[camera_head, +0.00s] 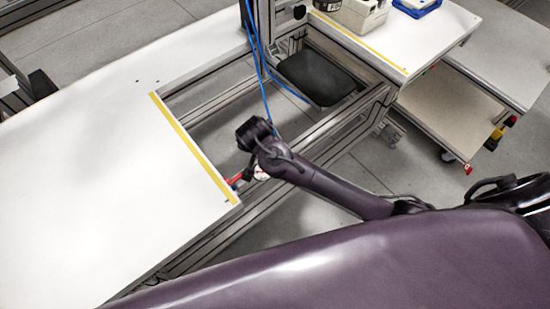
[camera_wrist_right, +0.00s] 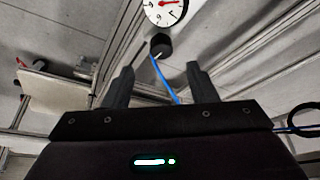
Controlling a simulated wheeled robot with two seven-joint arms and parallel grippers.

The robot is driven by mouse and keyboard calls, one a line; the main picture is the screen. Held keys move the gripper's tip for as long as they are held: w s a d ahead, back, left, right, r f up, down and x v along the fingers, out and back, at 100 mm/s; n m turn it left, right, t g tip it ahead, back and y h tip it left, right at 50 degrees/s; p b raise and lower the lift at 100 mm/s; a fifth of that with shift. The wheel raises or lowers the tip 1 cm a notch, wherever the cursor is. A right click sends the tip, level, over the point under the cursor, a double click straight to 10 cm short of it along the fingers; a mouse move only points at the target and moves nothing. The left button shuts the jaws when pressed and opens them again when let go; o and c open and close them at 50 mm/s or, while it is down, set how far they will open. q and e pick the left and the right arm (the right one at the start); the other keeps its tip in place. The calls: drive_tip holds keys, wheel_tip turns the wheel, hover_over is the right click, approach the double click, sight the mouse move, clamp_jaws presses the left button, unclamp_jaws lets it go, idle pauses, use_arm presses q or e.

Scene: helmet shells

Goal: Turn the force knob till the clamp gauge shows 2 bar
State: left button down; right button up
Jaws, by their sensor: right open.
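The clamp gauge (camera_wrist_right: 167,8) is at the top of the right wrist view, with a white face, black marks and a red needle. Its top is cut off and I cannot read the value. In the head view, part of its white dial (camera_head: 261,174) shows beside my right arm. The black force knob (camera_wrist_right: 161,46), with a pale mark, is just below the gauge in the wrist view. My right gripper (camera_wrist_right: 158,70) is open and empty, its fingers spread to either side below the knob, apart from it. In the head view my wrist hides the gripper and knob. My left gripper is out of view.
A blue hose (camera_wrist_right: 164,78) runs behind the gap between the fingers. A white table (camera_head: 80,170) with a yellow edge strip is at the left. Metal frame rails (camera_head: 335,125) surround the gauge. A dark seat-like pad (camera_head: 318,77) lies behind.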

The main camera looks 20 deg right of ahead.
drive_tip(key=shift+w+f, duration=0.1)
drive_tip(key=shift+f, duration=0.3)
drive_tip(key=b+x, duration=0.1)
drive_tip(key=x, duration=0.5)
drive_tip(key=shift+w+d+f, duration=0.1)
drive_tip(key=shift+w+f, duration=0.15)
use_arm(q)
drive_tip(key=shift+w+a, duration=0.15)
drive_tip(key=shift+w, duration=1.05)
